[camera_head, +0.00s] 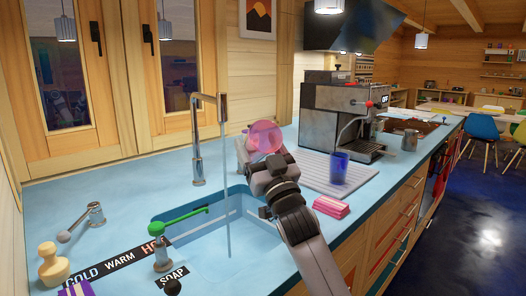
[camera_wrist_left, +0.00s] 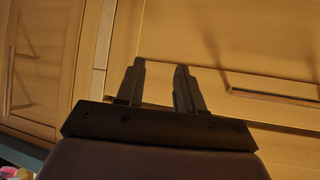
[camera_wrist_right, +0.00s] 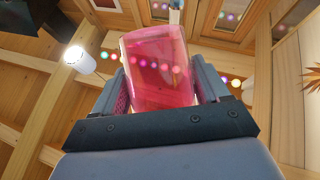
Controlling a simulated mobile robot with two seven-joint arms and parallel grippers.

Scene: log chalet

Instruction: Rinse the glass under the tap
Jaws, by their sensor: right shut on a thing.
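A see-through pink glass (camera_head: 265,136) is held in my right gripper (camera_head: 268,160), whose fingers are shut on its sides. In the right wrist view the glass (camera_wrist_right: 153,68) stands between the two fingers. I cannot tell which end is its mouth. The tall tap (camera_head: 197,145) stands at the back of the sink, its spout reaching to the right. A pale vertical stream (camera_head: 227,190) runs from the spout into the sink. The glass is right of this stream, apart from it. My left gripper (camera_wrist_left: 160,85) shows only in the left wrist view, open and empty before wooden cupboard fronts.
A blue cup (camera_head: 339,168) stands on the ridged drainer, near a pink-striped sponge (camera_head: 331,207). A coffee machine (camera_head: 345,115) stands behind.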

